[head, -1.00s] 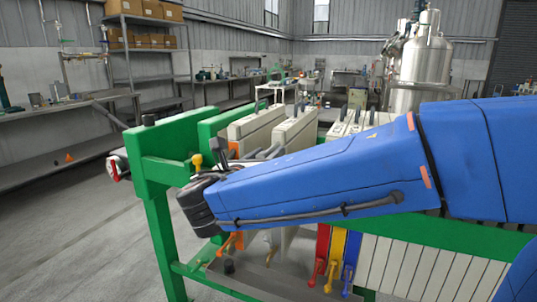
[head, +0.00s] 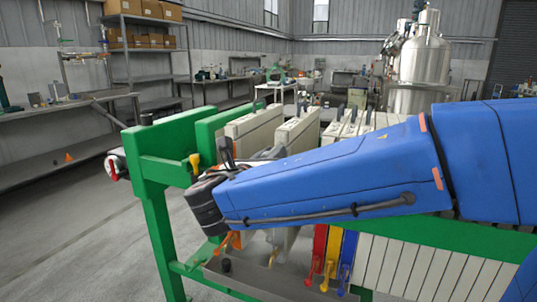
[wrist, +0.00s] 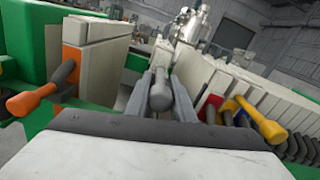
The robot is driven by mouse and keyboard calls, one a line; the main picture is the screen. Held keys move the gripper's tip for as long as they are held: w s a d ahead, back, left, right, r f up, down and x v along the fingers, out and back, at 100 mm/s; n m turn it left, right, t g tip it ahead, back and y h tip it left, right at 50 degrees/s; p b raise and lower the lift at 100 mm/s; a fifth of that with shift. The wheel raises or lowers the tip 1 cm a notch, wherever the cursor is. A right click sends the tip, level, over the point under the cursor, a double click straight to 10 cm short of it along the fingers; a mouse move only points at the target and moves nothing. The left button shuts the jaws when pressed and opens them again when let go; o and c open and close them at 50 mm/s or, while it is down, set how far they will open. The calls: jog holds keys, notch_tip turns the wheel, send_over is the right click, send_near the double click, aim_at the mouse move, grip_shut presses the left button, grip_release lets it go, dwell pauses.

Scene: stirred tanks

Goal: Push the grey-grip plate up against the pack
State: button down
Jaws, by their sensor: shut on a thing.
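The grey-grip plate (head: 296,129) is cream-white and stands upright in the green rack, left of the pack. The pack (head: 362,122) is a row of upright cream plates; red, yellow and blue plate ends show at its left. In the head view my gripper (head: 268,155) is partly hidden by my blue arm, which also covers the plate's lower part.
Another cream plate (head: 252,128) stands apart to the left, with an orange grip (wrist: 35,98) in the wrist view. The green rack end (head: 160,160) is further left. A yellow handle (wrist: 262,122) projects right of my gripper. A grey tray (head: 255,279) lies below.

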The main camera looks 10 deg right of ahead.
jog(key=s+d, duration=0.4)
jog(key=d, duration=0.3)
jog(key=shift+s+d, duration=0.25)
jog(key=shift+d, duration=0.15)
jog(key=c, duration=1.5)
grip_release()
jog(key=shift+s+d, duration=0.1)
jog(key=shift+d, duration=0.05)
jog(key=shift+c, duration=0.2)
jog(key=v, duration=1.7)
jog(key=shift+s, duration=0.2)
